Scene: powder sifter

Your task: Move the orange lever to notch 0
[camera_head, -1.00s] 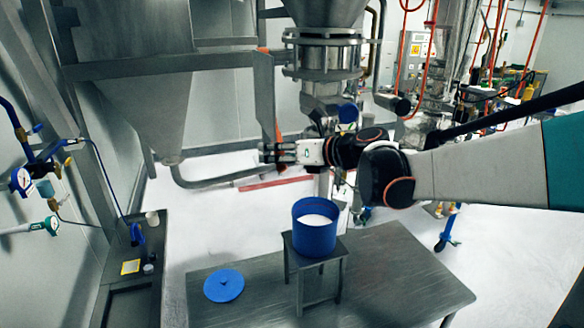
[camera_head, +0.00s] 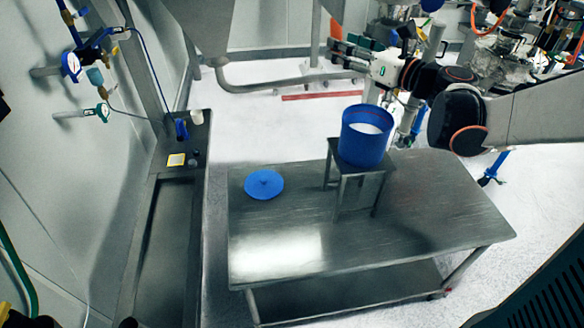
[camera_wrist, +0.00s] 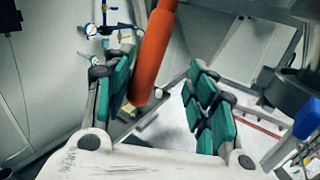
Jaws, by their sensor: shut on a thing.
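The orange lever (camera_wrist: 155,48) is a long rounded bar. In the wrist view it comes down from the top edge, slightly tilted, with its lower end between the fingers. My gripper (camera_wrist: 158,80) has green-padded fingers on both sides of the lever and is shut on it. The lever lies against the left finger; a gap shows toward the right finger. In the head view my gripper (camera_head: 345,52) is at the top, beyond the blue container. The notch marks and the lever's pivot are not visible in either current view.
An open blue container (camera_head: 364,145) with white powder stands on a small metal stool (camera_head: 348,172) on the steel table (camera_head: 430,205). A blue lid (camera_head: 264,184) lies left of it. A bench (camera_head: 172,225) and wall gauges (camera_head: 72,66) are at the left.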

